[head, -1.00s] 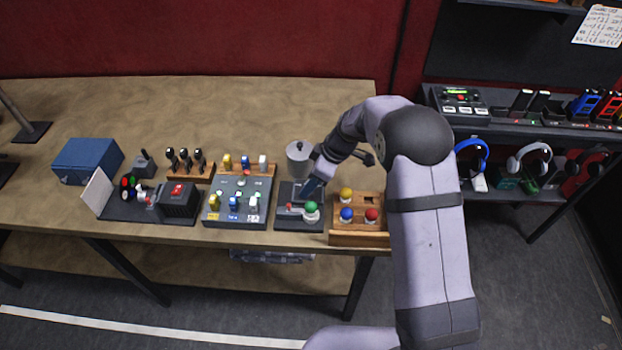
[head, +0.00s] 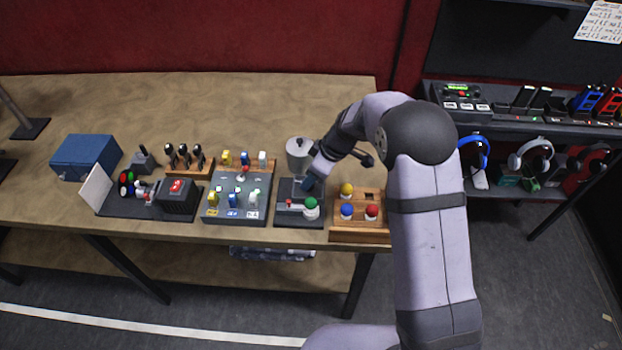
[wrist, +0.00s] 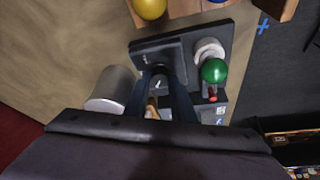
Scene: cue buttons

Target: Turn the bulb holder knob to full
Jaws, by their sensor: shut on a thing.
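The bulb holder (head: 287,219) is a dark block near the table's front edge. A green bulb (head: 310,204) sits on it in a pale round socket. In the wrist view, the green bulb (wrist: 214,71) and white socket are right of my fingers. A small red part (head: 289,203) lies left of the bulb in the head view. My gripper (head: 307,186) points down over the back of the holder. In the wrist view, my gripper (wrist: 162,82) is shut on a small dark knob (wrist: 160,82), mostly hidden between the fingers. The knob's setting is not readable.
A wooden tray (head: 360,236) with yellow, blue and red bulbs stands close on the right. A metal canister (head: 299,150) stands close behind. A switch panel (head: 236,218) is on the left. The table behind these is clear.

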